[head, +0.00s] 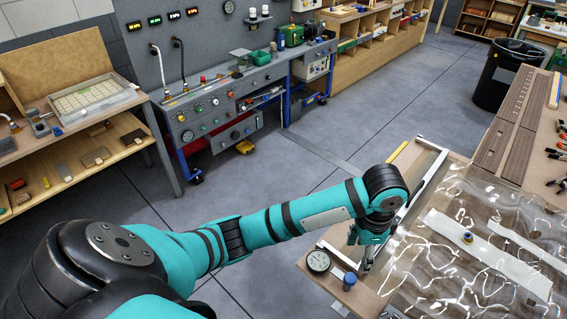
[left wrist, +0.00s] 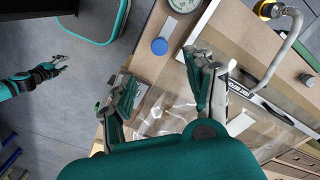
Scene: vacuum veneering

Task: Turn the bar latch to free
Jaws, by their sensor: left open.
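In the left wrist view a bent metal rod (left wrist: 284,52) with a black and yellow end rises beside a pale bar (left wrist: 262,103) that carries a dark lettered strip. I cannot tell for sure which part is the bar latch. My left gripper (left wrist: 165,75) is open above the near end of the frame, with its fingers apart. One finger overlaps the pale bar's end; contact is unclear. In the head view the left gripper (head: 367,256) points down there, and my forearm hides part of the frame. My right gripper (left wrist: 55,66) is small at the left of the wrist view.
A round gauge (head: 318,261) and a blue cap (head: 349,280) stand close to the left gripper. Clear wrinkled film (head: 450,230) covers the table to the right, with pale strips (head: 480,250) on it. Clear floor (head: 345,120) lies behind.

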